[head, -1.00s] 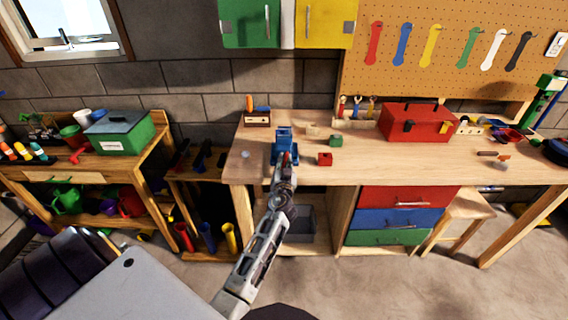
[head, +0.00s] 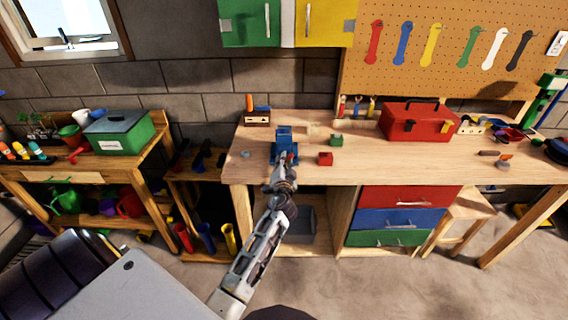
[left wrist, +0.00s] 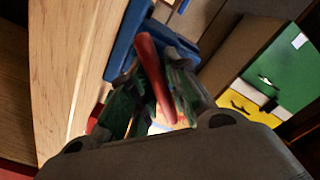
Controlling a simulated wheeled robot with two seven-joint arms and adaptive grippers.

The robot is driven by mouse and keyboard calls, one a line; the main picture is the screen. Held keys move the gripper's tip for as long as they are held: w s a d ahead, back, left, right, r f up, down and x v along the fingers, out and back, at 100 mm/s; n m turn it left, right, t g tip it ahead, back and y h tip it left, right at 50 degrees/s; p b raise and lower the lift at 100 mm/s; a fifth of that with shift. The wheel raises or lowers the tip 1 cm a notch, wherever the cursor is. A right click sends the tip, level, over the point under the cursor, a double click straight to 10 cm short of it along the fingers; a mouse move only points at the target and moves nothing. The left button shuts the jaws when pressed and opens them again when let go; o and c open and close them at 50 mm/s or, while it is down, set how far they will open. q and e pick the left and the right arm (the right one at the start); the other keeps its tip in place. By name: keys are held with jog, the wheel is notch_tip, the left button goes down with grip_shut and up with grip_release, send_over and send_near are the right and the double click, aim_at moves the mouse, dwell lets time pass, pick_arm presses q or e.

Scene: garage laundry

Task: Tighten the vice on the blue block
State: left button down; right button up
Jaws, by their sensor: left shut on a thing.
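The blue vice (head: 285,151) stands at the front edge of the wooden workbench. A blue shape at its top (head: 284,131) may be the block, but I cannot separate it clearly from the vice. My left gripper (head: 285,163) is at the front of the vice. In the left wrist view the left gripper (left wrist: 154,68) is shut on the vice's red handle bar (left wrist: 154,75), which runs between its green fingers. The blue vice body (left wrist: 126,40) is just behind. The jaw gap is hidden. My right gripper is not in view.
The workbench (head: 390,165) carries a red block (head: 325,159), a green block (head: 336,140) and a red toolbox (head: 417,122). A small pen holder (head: 257,117) stands behind the vice. Coloured drawers (head: 402,219) are below, right of my arm.

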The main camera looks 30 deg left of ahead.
pick_arm(q)
jog(key=shift+f+m, duration=0.15)
jog(key=shift+m, duration=1.05)
jog(key=m, duration=0.4)
jog(key=shift+f+p, duration=0.1)
jog(key=shift+p, duration=0.3)
jog(key=shift+d+f+m, duration=0.1)
jog(key=shift+m, duration=0.6)
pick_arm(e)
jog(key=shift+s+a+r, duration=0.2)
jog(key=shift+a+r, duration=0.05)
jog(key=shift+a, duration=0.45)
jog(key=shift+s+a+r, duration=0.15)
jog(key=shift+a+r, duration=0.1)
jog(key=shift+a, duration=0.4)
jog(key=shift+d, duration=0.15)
